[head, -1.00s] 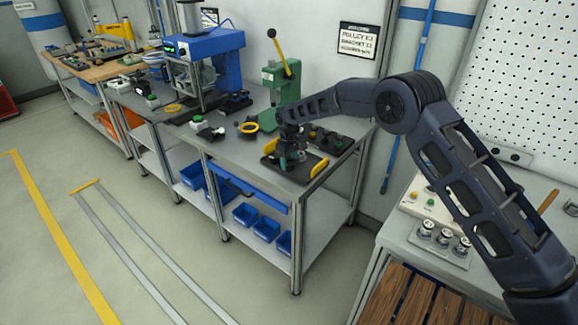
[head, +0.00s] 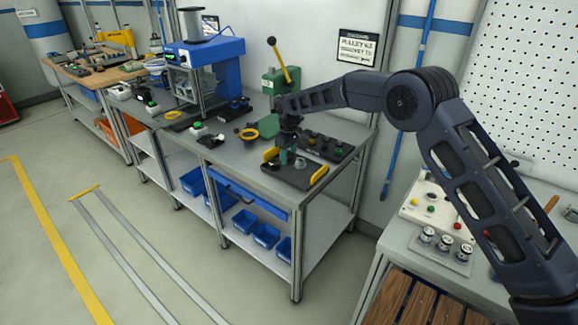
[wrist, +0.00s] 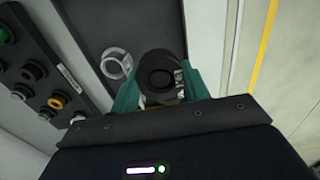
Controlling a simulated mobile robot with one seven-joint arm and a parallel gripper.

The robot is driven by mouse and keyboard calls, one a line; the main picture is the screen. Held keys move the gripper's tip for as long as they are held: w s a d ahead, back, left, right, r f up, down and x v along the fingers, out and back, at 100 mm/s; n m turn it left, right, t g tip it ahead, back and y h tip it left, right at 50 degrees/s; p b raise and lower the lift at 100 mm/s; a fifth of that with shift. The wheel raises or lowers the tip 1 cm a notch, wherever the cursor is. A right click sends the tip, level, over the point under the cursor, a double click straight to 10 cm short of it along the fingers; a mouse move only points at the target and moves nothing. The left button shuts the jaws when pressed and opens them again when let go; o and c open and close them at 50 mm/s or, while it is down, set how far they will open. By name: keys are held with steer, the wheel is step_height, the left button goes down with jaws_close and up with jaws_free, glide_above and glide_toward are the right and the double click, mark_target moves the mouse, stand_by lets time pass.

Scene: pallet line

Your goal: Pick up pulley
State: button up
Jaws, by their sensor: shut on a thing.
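My gripper (head: 287,158) is over the dark tray with yellow handles (head: 300,181) near the bench's front corner. In the wrist view its two teal fingers (wrist: 160,92) are shut on the pulley (wrist: 160,72), a dark round part with a round hollow in its top. The pulley is between the fingertips, and its lower side is hidden. The head view is too small to show the pulley clearly. A pale ring (wrist: 116,63) lies on the dark tray surface beside the pulley, apart from it.
A black panel with knobs (head: 325,146) is behind the tray; it also shows in the wrist view (wrist: 40,75). A blue press (head: 215,62) is farther left. The floor in front is clear.

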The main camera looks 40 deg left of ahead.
mark_target(289, 156)
step_height(289, 156, up, 14)
steer(key=shift+f, duration=0.2)
